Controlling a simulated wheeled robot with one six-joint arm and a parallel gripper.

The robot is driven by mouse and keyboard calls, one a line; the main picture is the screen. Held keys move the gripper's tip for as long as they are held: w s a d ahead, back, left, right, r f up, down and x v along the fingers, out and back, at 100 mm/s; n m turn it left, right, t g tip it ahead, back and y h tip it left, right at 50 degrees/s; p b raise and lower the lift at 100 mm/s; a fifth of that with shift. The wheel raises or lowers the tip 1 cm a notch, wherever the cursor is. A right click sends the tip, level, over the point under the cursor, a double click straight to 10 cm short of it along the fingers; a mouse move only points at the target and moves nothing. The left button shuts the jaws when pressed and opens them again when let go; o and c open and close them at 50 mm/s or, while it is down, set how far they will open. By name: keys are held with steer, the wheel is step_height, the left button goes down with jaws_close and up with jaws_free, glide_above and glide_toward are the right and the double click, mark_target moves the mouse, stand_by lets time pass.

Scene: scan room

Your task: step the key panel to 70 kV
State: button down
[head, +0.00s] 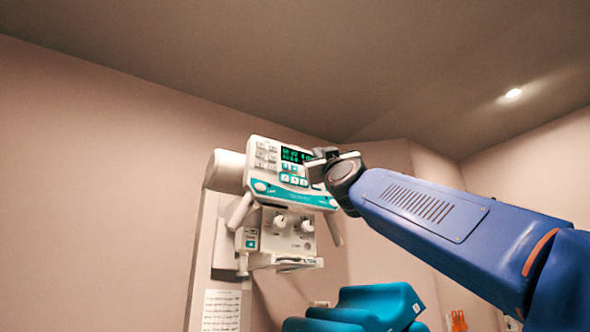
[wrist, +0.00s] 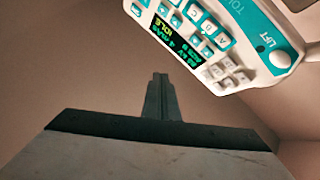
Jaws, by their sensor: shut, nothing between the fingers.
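The key panel (head: 268,172) is a white and teal control head on a wall-side column, with a dark display (head: 291,155) in green text, white keys at left and teal keys below. The kV figure is too small to read surely. In the wrist view the panel (wrist: 258,62) appears upside down at upper right, with its display (wrist: 176,33) and the word IDLE visible. My gripper (head: 314,163) is shut and empty, overlapping the panel's right side in the head view. In the wrist view its fingertips (wrist: 160,78) stand apart from the keys in the picture; contact cannot be seen.
A blue padded chair (head: 380,303) stands lower right of the column. A paper sheet (head: 221,311) hangs at lower left. The upper space is clear.

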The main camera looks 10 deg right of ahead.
steer(key=w+a, duration=0.2)
steer(key=w, duration=0.6)
steer(key=shift+w+a, duration=0.2)
steer(key=shift+a, duration=0.15)
steer(key=shift+w, duration=0.15)
stand_by(2.0)
steer(key=shift+w+a, duration=0.15)
steer(key=shift+w, duration=0.1)
steer(key=shift+w+a, duration=0.1)
steer(key=shift+w, duration=0.25)
stand_by(0.9)
stand_by(0.4)
steer(key=shift+s+d, duration=0.2)
steer(key=shift+s, duration=0.55)
steer(key=shift+s, duration=0.1)
steer(key=shift+s+d, duration=0.25)
steer(key=shift+s, duration=0.5)
steer(key=shift+s+d, duration=0.3)
steer(key=shift+s, duration=0.5)
steer(key=shift+s+d, duration=0.25)
steer(key=shift+s, duration=0.5)
